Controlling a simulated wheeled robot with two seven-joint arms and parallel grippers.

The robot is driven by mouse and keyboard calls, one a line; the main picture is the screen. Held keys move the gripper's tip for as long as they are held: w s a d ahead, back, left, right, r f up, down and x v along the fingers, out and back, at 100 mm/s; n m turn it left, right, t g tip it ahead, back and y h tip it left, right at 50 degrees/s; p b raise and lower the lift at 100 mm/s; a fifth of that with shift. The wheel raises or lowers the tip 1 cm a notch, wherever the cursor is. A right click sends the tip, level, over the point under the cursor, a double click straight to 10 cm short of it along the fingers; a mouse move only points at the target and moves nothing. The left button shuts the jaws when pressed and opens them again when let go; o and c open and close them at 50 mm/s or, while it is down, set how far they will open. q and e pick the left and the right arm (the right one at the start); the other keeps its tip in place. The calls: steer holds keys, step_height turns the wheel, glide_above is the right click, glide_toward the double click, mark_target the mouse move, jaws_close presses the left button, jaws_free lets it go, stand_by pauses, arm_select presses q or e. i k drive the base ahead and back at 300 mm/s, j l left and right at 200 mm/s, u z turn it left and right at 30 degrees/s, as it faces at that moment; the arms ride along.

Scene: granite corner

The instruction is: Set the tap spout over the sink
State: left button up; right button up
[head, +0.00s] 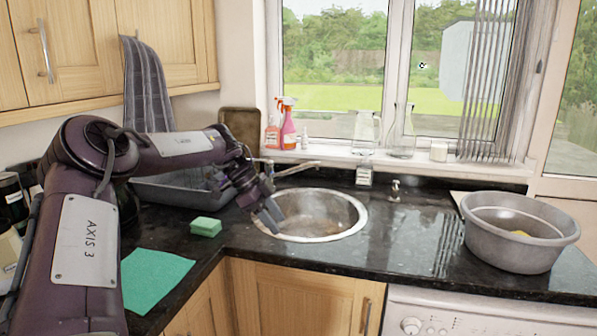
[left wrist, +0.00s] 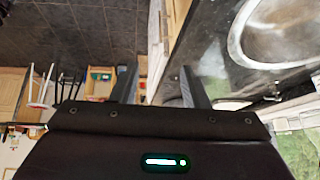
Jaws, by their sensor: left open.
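The metal tap spout (head: 298,168) shows in the head view behind my left gripper. It points right, and its tip appears just behind the back rim of the round steel sink (head: 335,230); the tap's base is largely hidden by my gripper. My left gripper (head: 268,217) is open, angled down at the sink's left rim, in front of the tap and apart from the spout. In the left wrist view the two fingers (left wrist: 158,78) are spread with nothing between them, and the sink (left wrist: 236,40) shows at upper right. My right gripper is not in view.
A green sponge (head: 206,227) and green cloth (head: 155,278) lie left of the sink. A grey dish tray (head: 172,190) is behind my arm. A grey basin (head: 515,232) stands at right. Bottles and glass jugs (head: 402,135) line the sill.

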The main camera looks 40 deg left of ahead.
mark_target(272, 177)
steer(key=i+j, duration=0.35)
steer(key=j, duration=0.15)
steer(key=i+j, duration=0.35)
steer(key=j, duration=0.15)
steer(key=i+j, duration=0.35)
steer(key=j, duration=0.15)
steer(key=i+j, duration=0.35)
steer(key=j, duration=0.15)
